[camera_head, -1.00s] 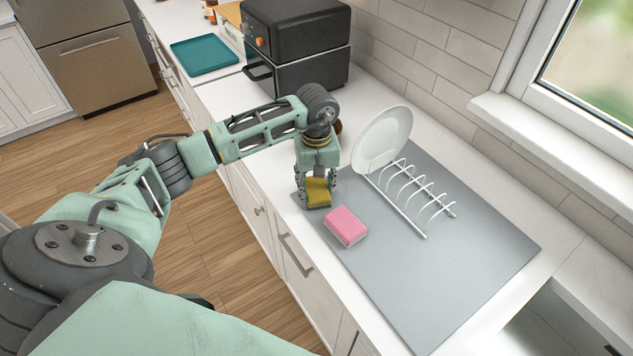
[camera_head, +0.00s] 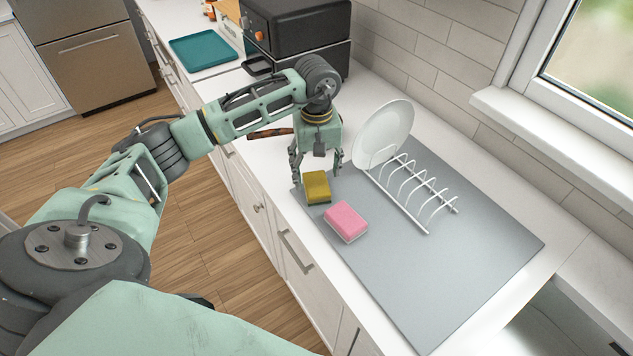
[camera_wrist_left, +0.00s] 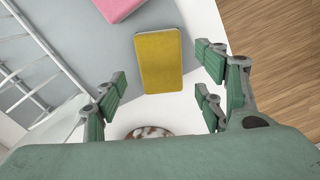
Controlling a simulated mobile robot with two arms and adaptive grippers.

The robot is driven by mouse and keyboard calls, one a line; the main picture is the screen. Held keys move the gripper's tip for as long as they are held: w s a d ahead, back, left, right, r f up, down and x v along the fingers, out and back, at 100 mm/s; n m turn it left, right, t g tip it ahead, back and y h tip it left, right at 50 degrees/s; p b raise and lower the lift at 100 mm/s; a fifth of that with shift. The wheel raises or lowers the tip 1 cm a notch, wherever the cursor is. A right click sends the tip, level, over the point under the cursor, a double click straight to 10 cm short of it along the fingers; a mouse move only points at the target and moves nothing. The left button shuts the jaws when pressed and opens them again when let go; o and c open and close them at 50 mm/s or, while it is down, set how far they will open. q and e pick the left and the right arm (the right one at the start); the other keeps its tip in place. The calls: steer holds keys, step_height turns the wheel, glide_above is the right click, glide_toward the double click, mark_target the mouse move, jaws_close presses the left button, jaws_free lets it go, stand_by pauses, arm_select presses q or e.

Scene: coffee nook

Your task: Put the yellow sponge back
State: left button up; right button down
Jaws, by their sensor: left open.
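The yellow sponge (camera_head: 317,187) lies at the near-left corner of the grey mat (camera_head: 430,270), beside the pink sponge (camera_head: 346,221), with a small gap between them. My left gripper (camera_head: 316,176) is open and empty, just behind and above the yellow sponge. In the left wrist view the yellow sponge (camera_wrist_left: 159,60) lies beyond the spread fingers of the left gripper (camera_wrist_left: 160,95), not between them. The pink sponge (camera_wrist_left: 118,8) is cut off by the top edge there. My right gripper is not in view.
A white dish rack (camera_head: 410,190) holding an upright plate (camera_head: 383,135) stands on the mat. A black oven (camera_head: 295,45) and a teal tray (camera_head: 203,51) are farther back. The mat's front right is clear.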

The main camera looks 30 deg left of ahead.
mark_target(317, 184)
arm_select(q)
step_height(317, 184, up, 8)
steer(key=b, duration=0.2)
stand_by(0.5)
steer(key=shift+f, duration=0.1)
